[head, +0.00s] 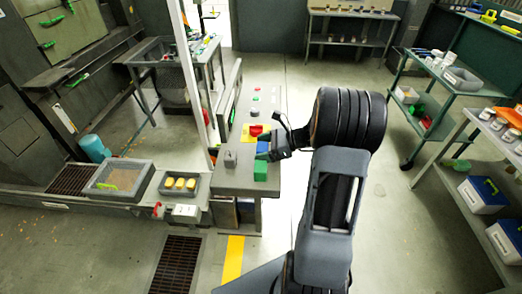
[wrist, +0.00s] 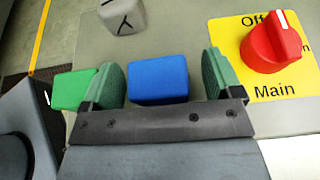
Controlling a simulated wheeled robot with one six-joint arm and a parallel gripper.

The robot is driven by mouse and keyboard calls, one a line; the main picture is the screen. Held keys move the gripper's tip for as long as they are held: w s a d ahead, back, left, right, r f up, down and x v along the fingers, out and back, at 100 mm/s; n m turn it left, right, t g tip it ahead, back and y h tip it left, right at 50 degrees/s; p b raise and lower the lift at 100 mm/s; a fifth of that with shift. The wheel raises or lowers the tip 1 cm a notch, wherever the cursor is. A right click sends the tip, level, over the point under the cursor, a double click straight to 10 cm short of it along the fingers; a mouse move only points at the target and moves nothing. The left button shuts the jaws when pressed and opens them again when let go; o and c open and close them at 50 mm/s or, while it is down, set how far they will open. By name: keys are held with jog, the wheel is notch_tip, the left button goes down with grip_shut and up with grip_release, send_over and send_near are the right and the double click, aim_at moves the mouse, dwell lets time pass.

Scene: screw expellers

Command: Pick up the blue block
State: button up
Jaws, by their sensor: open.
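The blue block (wrist: 158,80) lies on the grey bench top between the two green finger pads of my gripper (wrist: 160,78) in the wrist view. The jaws are open, with a gap at the right pad and a smaller gap at the left pad. In the head view the blue block (head: 263,147) is partly hidden by my gripper (head: 268,152). A green block (wrist: 73,90) sits just outside the left finger; it also shows in the head view (head: 260,171).
A red rotary switch (wrist: 275,45) on a yellow plate marked "Main" stands close to the right finger. Yellow blocks fill a small tray (head: 161,189) left of the bench (head: 233,180).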

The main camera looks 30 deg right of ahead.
jog(key=shift+w+a+f, duration=0.2)
jog(key=shift+w+a, duration=0.1)
jog(key=shift+a, duration=0.2)
jog(key=c, duration=1)
jog(key=shift+r, duration=0.1)
